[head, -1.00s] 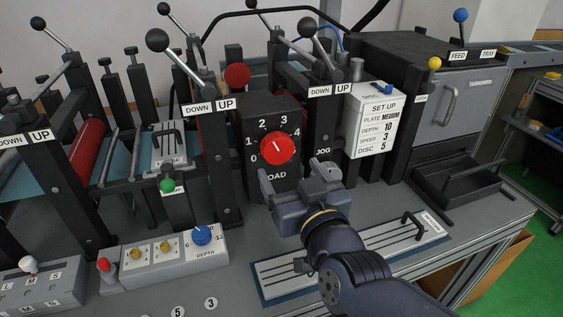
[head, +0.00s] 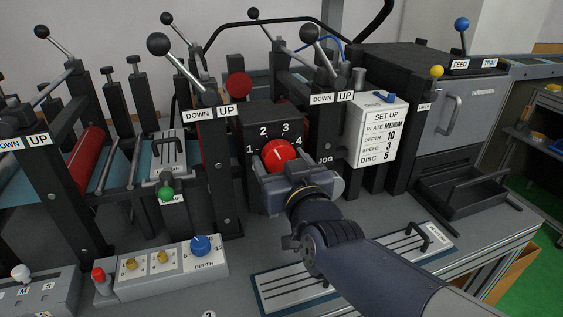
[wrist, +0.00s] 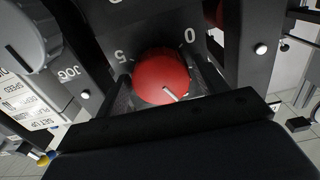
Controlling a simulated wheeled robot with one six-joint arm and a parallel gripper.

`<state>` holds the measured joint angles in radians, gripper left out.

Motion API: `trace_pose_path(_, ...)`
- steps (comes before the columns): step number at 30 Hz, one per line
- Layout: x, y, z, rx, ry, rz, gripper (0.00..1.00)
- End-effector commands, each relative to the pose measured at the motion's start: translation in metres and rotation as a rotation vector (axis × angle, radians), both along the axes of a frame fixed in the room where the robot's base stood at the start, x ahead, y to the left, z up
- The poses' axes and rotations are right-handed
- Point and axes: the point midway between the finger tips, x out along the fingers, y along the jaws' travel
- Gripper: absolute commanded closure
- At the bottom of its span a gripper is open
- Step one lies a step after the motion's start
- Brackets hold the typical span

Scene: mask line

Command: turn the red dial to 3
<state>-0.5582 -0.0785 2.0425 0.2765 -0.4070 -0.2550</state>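The red dial (head: 279,154) is on the front of a dark box (head: 250,118) with white numbers around it. The dial also shows in the wrist view (wrist: 160,72). Its white pointer line points up and slightly left in the head view, near the 2. My gripper (head: 283,168) is right in front of the dial and covers its lower part. In the wrist view its dark fingers (wrist: 163,90) stand on both sides of the dial, with a small gap showing on each side. The 0 and the 5 show in the wrist view; the gripper hides the 0 in the head view.
A set-up card (head: 378,135) right of the dial reads plate medium, depth 10, speed 3, disc 5. Levers with dark balls (head: 160,44) rise behind. A blue depth knob (head: 201,245) sits at lower left. A grey knob (wrist: 28,35) is close by in the wrist view.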

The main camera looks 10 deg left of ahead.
Motion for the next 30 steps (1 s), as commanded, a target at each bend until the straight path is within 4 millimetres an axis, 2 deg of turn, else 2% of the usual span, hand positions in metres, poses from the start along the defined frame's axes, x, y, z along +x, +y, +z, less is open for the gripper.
trace_pose_path(2,-0.0001,0.0000,0.0000,0.000,0.000,0.000,0.39)
trace_pose_path(12,-0.0002,0.0000,-0.0001,0.000,0.000,0.000,0.67)
trace_pose_path(22,-0.0004,0.0001,-0.0021,0.043,0.021,0.000,0.67)
trace_pose_path(30,-0.0008,0.0006,-0.0037,0.201,0.095,0.001,0.67)
